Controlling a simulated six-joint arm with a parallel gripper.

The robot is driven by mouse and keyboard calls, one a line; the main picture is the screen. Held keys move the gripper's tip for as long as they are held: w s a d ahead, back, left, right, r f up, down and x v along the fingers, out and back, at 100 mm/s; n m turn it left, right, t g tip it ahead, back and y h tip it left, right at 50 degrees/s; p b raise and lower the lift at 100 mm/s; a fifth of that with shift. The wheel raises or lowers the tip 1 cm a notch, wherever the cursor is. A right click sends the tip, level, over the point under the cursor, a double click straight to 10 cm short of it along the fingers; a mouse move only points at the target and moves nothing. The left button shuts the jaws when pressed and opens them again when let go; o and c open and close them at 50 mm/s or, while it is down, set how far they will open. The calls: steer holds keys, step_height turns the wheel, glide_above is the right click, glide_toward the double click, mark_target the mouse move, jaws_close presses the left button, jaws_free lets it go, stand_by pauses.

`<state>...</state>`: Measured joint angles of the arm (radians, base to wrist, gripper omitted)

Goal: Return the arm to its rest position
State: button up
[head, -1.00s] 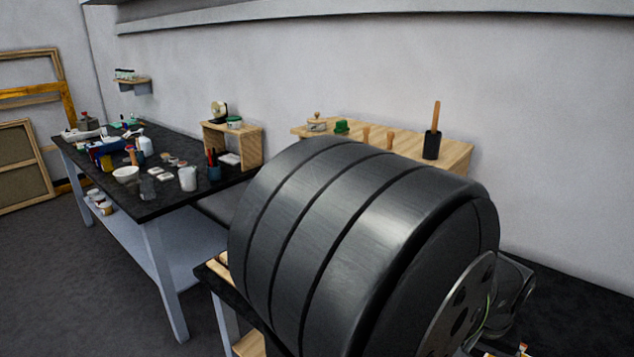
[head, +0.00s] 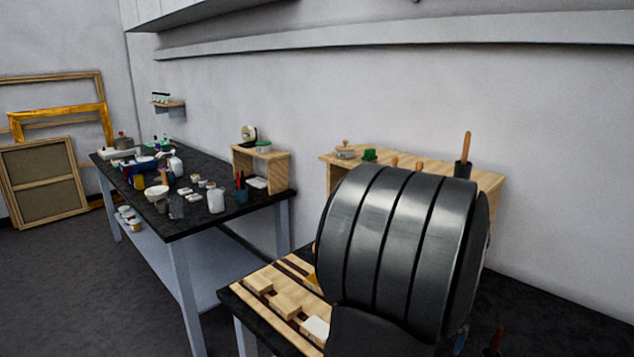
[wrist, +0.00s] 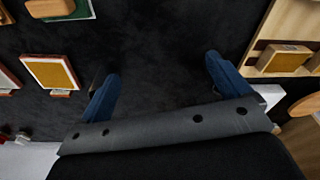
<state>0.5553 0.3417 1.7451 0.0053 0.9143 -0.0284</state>
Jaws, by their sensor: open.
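In the wrist view my gripper (wrist: 160,88) shows two blue fingers spread wide apart. Nothing is between them; only the dark bench top (wrist: 165,35) shows beyond. In the head view a large dark ribbed part of my own arm fills the right middle and covers much of the near bench; my gripper's fingers cannot be made out there.
A wooden rack with blocks (head: 285,305) lies on the near bench, left of my arm. A wooden shelf (head: 490,182) with small tools stands behind it. A cluttered dark table (head: 180,222) is at left. In the wrist view, a gold-faced block (wrist: 52,73) lies left.

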steer(key=w+a, duration=0.4)
steer(key=shift+w+a+f+n, duration=0.15)
steer(key=shift+w+f+n, duration=0.1)
steer(key=shift+w+n, duration=0.1)
stand_by(1.2)
